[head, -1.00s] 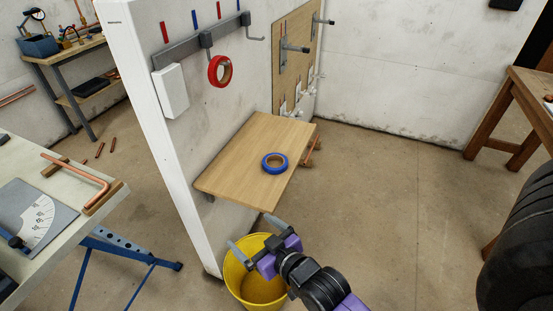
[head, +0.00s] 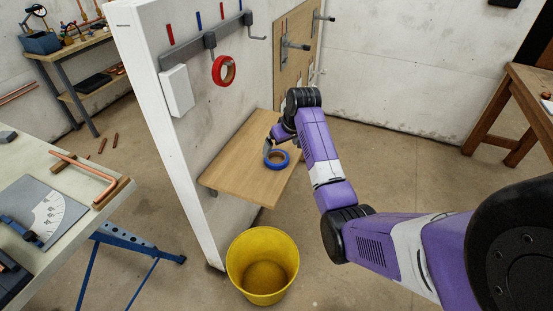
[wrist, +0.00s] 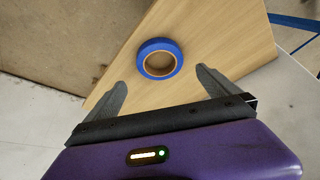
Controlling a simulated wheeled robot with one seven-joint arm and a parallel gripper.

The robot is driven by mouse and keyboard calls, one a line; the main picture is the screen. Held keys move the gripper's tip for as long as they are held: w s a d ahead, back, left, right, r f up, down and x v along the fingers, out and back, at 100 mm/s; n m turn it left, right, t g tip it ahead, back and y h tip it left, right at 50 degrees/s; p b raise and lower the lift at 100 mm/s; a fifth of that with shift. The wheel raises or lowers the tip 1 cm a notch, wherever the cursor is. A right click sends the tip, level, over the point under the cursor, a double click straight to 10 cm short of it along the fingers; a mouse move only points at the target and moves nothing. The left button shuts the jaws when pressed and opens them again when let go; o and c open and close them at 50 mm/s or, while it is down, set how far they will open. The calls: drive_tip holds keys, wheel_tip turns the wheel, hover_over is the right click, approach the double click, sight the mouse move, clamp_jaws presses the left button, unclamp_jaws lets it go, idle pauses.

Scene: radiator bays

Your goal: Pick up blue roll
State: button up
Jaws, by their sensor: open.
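The blue roll (head: 269,160) lies flat on the wooden shelf (head: 235,182) fixed to the white wall panel. In the wrist view the blue roll (wrist: 141,55) shows whole, a ring with a tan inner core, just ahead of the fingertips and midway between them. My gripper (wrist: 157,80) is open, its two dark fingers spread over the shelf board (wrist: 225,45) with nothing between them. In the head view my arm reaches over the shelf, and my gripper (head: 273,143) is largely hidden by its own wrist, close to the roll.
A red roll (head: 231,70) hangs from a hook on the rail above the shelf. A yellow bucket (head: 240,280) stands on the floor below the shelf's front. A bench with a bent copper pipe (head: 90,176) is at the left.

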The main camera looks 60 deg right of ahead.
sight(275, 160)
drive_tip(key=shift+s+d, duration=0.15)
drive_tip(key=shift+d+f, duration=0.1)
drive_tip(key=shift+f, duration=0.2)
drive_tip(key=shift+a+p+x, duration=0.2)
drive_tip(key=shift+x, duration=1.5)
drive_tip(key=shift+a+p+x, duration=0.15)
drive_tip(key=shift+x, duration=1.55)
drive_tip(key=c, duration=1.2)
